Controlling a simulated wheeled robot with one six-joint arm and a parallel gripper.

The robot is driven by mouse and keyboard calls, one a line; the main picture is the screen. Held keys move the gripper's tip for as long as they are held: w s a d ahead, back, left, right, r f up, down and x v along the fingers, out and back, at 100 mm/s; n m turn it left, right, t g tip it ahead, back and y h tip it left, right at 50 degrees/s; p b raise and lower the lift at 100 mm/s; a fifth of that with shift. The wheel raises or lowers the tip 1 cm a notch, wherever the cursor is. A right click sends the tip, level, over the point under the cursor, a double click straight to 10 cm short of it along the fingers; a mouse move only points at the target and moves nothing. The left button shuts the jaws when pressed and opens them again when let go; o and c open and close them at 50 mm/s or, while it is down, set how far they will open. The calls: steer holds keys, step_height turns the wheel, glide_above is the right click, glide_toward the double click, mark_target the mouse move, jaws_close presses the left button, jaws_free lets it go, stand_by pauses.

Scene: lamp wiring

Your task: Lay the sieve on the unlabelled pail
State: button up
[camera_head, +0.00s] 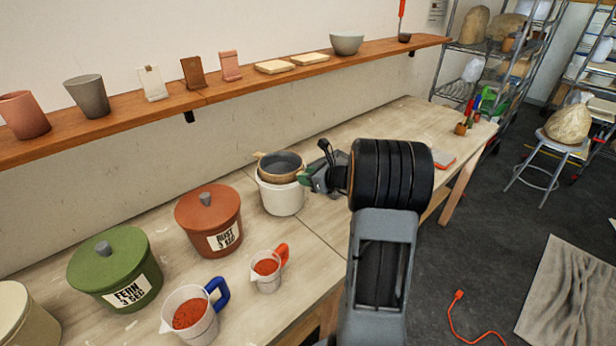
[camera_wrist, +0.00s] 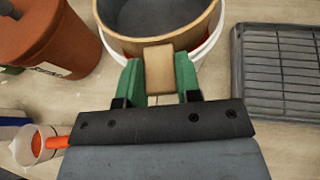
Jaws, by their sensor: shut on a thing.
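The sieve (camera_head: 281,174), a round wooden ring with a dark grey inside, sits level at the mouth of the white unlabelled pail (camera_head: 282,201). In the wrist view the sieve (camera_wrist: 158,44) covers most of the opening, and the pail's white rim (camera_wrist: 217,42) shows around it with a little red inside. I cannot tell whether the sieve rests on the rim or hangs just above it. My gripper (camera_head: 304,179) is at the pail's right side. Its green fingers (camera_wrist: 159,78) are shut on the sieve's tan handle block (camera_wrist: 159,66).
A rust lidded bucket (camera_head: 209,222) and a green one (camera_head: 115,270) stand left of the pail. Two jugs of red material, blue-handled (camera_head: 190,314) and red-handled (camera_head: 267,270), stand in front. A dark ribbed rack (camera_wrist: 278,72) lies close right of the pail. A shelf (camera_head: 225,93) runs above.

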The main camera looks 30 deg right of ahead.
steer(key=shift+f+b, duration=0.4)
steer(key=shift+f, duration=0.1)
steer(key=o, duration=1)
steer(key=shift+o, duration=0.2)
steer(key=shift+s, duration=0.1)
steer(key=b+v, duration=0.1)
steer(key=v, duration=1.2)
steer(key=shift+s+r, duration=0.25)
